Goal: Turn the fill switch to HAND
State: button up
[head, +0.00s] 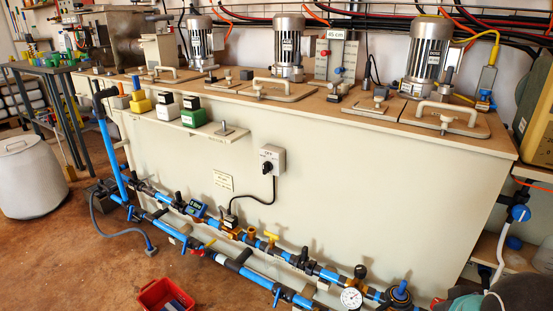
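The fill switch is a small light grey box (272,158) on the front wall of the long beige tank (390,185), near the middle of the picture. It has a black rotary knob (266,172) at its lower left. Small lettering sits above the knob, and I cannot read for sure which position the knob points to. A black cable runs from the box down to the valve on the pipes. My gripper is not in view.
Blue pipes (326,275) with valves and a gauge (351,298) run low along the tank front. A red crate (166,297) lies on the brown floor (75,265). A dark rounded shape (515,293) fills the bottom right corner.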

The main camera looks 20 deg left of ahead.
aim_at(267, 167)
jog(key=k, duration=0.5)
jog(key=u, duration=1.25)
jog(key=i, duration=0.95)
jog(key=z, duration=1.65)
